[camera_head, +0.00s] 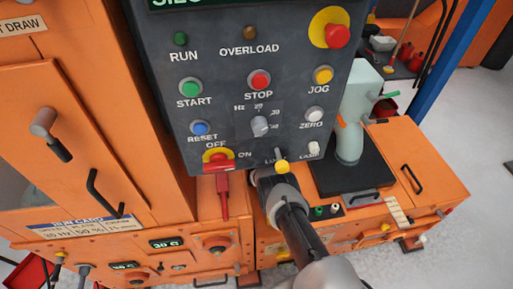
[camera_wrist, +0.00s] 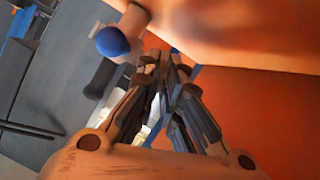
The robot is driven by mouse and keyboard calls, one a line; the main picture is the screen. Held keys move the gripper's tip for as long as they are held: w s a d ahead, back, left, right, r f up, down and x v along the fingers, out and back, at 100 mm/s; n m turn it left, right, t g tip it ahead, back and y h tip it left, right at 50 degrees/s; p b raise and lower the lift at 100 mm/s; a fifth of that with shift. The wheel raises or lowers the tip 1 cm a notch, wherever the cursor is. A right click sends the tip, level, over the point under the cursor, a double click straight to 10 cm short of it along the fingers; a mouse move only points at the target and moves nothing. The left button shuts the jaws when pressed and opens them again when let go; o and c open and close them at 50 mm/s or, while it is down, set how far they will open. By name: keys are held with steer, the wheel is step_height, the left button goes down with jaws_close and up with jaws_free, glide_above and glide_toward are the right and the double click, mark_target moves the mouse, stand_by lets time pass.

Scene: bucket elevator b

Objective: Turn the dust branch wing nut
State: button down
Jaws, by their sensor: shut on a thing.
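My gripper (camera_wrist: 163,62) is shut at the orange surface in the wrist view. Small blue parts (camera_wrist: 196,73) show at and beside its fingertips; they look like the dust branch wing nut, mostly hidden by the fingers. In the head view my arm reaches up to the lower edge of the control panel. The dark end of my gripper (camera_head: 262,180) shows just below that edge, and its fingertips and the wing nut are hidden there.
The grey control panel (camera_head: 225,130) hangs close above my gripper, with a yellow-tipped switch (camera_head: 282,167) very near it. A red-handled part (camera_head: 223,192) is left of it. A blue ball knob (camera_wrist: 112,40) sits beside the fingers. An orange cabinet (camera_head: 400,180) stands right.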

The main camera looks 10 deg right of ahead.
steer(key=c, duration=1.8)
jaws_free()
steer(key=shift+o, duration=0.2)
